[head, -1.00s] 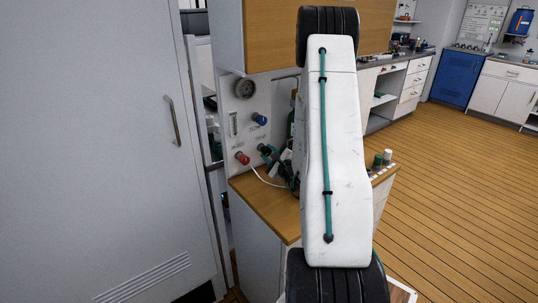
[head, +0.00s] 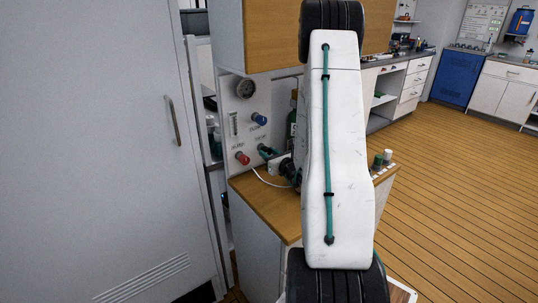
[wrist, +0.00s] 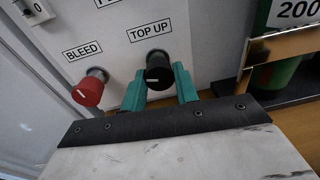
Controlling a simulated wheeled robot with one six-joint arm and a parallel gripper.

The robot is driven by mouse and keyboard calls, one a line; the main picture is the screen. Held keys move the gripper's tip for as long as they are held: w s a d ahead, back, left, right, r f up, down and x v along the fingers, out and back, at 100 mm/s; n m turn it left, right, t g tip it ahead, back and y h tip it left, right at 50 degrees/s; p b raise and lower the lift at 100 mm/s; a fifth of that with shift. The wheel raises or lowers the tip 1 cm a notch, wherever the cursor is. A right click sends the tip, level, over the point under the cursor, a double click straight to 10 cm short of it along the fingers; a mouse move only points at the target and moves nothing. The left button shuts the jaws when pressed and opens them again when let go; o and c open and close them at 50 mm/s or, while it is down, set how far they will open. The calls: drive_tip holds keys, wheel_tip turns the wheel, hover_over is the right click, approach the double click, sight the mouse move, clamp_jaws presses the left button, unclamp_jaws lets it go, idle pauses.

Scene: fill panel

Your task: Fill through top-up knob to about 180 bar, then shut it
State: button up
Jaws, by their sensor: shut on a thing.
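The black TOP UP knob (wrist: 158,74) sits on the white panel (wrist: 190,20) under its label. My gripper (wrist: 160,80) has its teal fingers on both sides of the knob and is shut on it. A pale pointer line shows on the knob's face. In the head view, my gripper (head: 266,151) meets the panel at its lower part and hides the knob. The round gauge (head: 246,89) is at the panel's top; its reading is too small to tell.
A red BLEED knob (wrist: 88,91) is just left of my gripper. A blue knob (head: 258,119) sits above it on the panel. A green bottle (head: 292,123) stands to the right. A white cable lies over the wooden counter (head: 262,203).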

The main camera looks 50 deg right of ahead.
drive_tip(key=m, duration=0.5)
drive_tip(key=shift+a+y, duration=0.1)
drive_tip(key=shift+y, duration=0.2)
drive_tip(key=shift+m+y, duration=0.3)
drive_tip(key=shift+m, duration=1.9)
